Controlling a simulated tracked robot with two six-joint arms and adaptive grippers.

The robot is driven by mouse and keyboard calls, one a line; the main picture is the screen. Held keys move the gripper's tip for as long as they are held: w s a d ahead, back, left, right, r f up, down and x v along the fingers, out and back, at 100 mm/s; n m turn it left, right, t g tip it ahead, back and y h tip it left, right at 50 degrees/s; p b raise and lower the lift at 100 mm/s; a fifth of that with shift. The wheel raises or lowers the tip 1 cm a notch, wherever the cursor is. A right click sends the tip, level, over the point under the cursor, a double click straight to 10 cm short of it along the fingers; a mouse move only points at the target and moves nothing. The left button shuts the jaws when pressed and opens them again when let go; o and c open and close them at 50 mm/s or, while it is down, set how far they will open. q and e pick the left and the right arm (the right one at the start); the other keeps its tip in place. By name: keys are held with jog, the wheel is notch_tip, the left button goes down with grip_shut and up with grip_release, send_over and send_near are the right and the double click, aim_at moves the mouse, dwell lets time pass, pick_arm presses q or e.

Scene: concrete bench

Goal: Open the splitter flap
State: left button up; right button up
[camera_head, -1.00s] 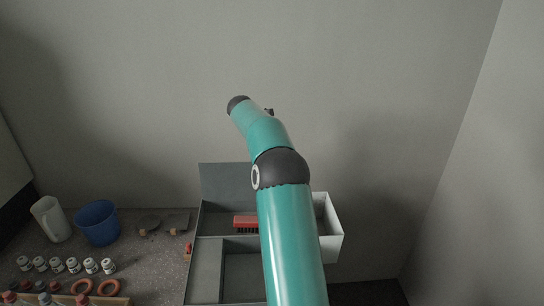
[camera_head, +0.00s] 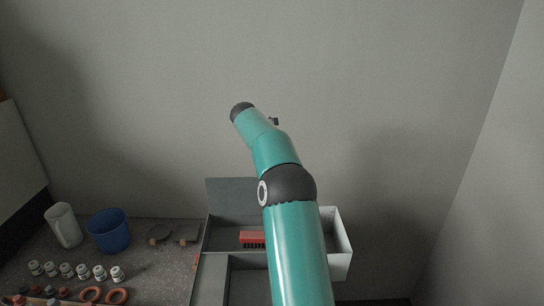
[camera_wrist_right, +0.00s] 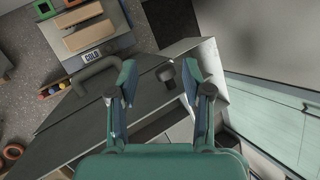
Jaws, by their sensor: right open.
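A grey box with compartments (camera_head: 207,240) stands on the bench in the head view, with a grey panel (camera_head: 230,192) upright at its back. I cannot tell for certain which part is the splitter flap. In the right wrist view a dark grey panel (camera_wrist_right: 88,122) lies below my right gripper (camera_wrist_right: 158,80). A small dark knob (camera_wrist_right: 166,74) shows between the gripper's fingers. The fingers are open and apart from it in the picture; contact cannot be told. My right arm covers part of the box in the head view, and its gripper is hidden there. My left gripper is not in view.
A red brush (camera_head: 252,238) lies in the box. A blue cup (camera_head: 109,232), a white jug (camera_head: 64,226) and several small jars (camera_head: 82,271) stand left. The wrist view shows a grey handle (camera_wrist_right: 92,72) and a GOLD label (camera_wrist_right: 92,55). Walls close the back and right.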

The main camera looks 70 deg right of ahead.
jog(key=v, duration=0.8)
jog(key=shift+w+a+r, duration=0.2)
